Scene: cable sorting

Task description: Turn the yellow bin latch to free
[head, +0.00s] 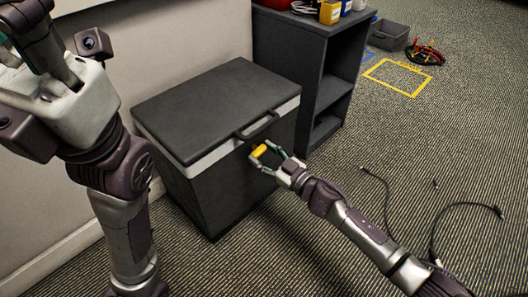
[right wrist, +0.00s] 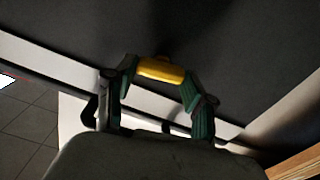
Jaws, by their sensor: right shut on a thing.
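The bin (head: 220,200) is a dark grey box with a white band and a closed dark lid (head: 213,100). A black handle (head: 256,126) sits on the lid's front edge. The yellow latch (head: 259,151) is on the bin's front, just below the handle. My right gripper (head: 266,156) is shut on the latch; in the right wrist view the yellow latch (right wrist: 160,71) lies between its two green fingertips. My left gripper (head: 40,65) is raised at the upper left, well apart from the bin, and its fingers are partly cut off.
A dark shelf (head: 328,90) stands right behind the bin, with small containers (head: 330,11) on top. A grey tray (head: 390,35), coiled cables (head: 426,55) and a yellow floor outline (head: 397,78) are farther back. Loose black cables (head: 440,215) lie on the carpet at right.

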